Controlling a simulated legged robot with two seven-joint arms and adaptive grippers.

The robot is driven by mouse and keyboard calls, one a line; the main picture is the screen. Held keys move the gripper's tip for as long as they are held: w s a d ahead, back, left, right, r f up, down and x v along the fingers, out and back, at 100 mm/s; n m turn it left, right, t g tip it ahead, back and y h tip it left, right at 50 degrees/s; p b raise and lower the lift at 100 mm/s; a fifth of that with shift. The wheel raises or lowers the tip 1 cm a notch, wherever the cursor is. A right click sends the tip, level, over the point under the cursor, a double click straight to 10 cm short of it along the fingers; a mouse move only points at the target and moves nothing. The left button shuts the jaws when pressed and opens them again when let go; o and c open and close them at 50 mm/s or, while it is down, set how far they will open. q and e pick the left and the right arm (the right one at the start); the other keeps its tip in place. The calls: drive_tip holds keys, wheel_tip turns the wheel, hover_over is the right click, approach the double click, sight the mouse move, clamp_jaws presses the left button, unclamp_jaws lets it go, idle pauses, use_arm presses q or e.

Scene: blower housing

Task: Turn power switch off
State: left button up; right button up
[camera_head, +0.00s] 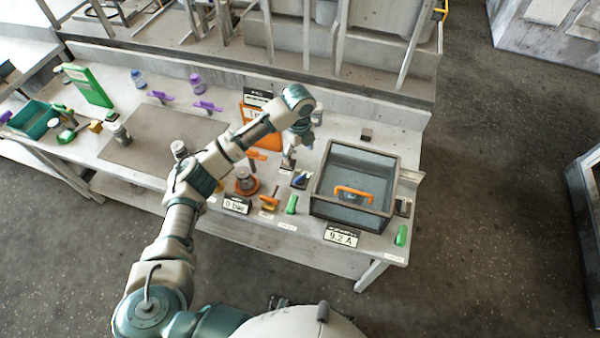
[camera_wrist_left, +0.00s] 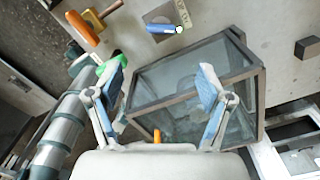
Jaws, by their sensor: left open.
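A small switch with a blue lever (camera_head: 301,179) sits on a dark plate on the bench, left of the glass-walled box. In the left wrist view the lever (camera_wrist_left: 180,29) shows at the top, with a bright white-green end. A black switch-like block (camera_head: 402,207) stands at the box's right side. No label readable here tells which one is the power switch. My left gripper (camera_head: 289,159) is above the bench, just behind the blue lever. In the left wrist view its fingers (camera_wrist_left: 160,84) are spread and empty, with the box between and beyond them. My right gripper is not in view.
The glass-walled box (camera_head: 391,184) holds an orange handle (camera_head: 353,193). Displays reading "92A" (camera_head: 341,237) and "0 bar" (camera_head: 236,205) stand at the front edge. A green handle (camera_head: 291,204), an orange handle (camera_head: 269,201) and a round orange-based valve (camera_head: 246,183) stand close by.

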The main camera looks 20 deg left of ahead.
sight(299, 176)
use_arm(q)
wheel_tip(299, 176, down, 12)
drive_tip(key=shift+w+f+b, duration=0.1)
drive_tip(key=shift+f+b, duration=0.15)
drive_tip(key=shift+b, duration=0.3)
drive_tip(key=shift+f, duration=0.5)
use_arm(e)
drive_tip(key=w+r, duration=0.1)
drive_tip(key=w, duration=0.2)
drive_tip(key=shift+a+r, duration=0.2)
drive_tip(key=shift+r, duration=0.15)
use_arm(q)
drive_tip(key=shift+c, duration=0.2)
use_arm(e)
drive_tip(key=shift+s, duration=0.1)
use_arm(q)
drive_tip(key=c, duration=1.1)
